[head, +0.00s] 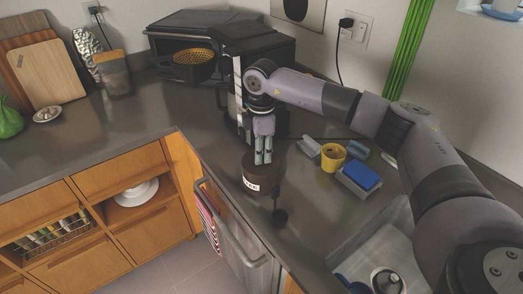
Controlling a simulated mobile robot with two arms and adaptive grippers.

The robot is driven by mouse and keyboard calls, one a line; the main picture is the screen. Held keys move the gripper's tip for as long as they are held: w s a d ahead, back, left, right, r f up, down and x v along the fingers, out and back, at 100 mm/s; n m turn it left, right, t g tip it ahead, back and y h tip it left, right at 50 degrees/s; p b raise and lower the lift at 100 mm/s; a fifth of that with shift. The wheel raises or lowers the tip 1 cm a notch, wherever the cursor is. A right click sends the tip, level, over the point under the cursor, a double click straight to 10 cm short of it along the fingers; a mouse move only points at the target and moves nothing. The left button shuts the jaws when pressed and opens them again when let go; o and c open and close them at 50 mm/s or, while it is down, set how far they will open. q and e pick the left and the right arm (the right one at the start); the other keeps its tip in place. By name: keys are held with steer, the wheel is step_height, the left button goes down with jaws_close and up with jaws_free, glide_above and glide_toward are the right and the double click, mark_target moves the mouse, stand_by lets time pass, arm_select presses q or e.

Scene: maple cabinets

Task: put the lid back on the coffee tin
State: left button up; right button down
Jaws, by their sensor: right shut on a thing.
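The coffee tin (251,185) is a dark brown, round tin with a white label, upright on the dark counter near its front edge. My right gripper (263,160) points straight down at the top of the tin. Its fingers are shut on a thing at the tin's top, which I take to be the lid. The lid is dark like the tin and small in view, so I cannot tell whether it touches the rim or sits level. My left gripper is not in view.
A black scoop-like utensil (279,215) is at the tin's right front. A yellow cup (332,157) and a blue sponge (361,176) stand right, near the sink (365,255). A black coffee machine (262,50) is behind. The left counter is mostly clear.

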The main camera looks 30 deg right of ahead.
steer(key=c, duration=1.3)
jaws_free()
steer(key=shift+o, duration=0.4)
steer(key=o, duration=0.4)
steer(key=shift+r+p, duration=2.3)
steer(key=shift+r, duration=1.25)
jaws_close()
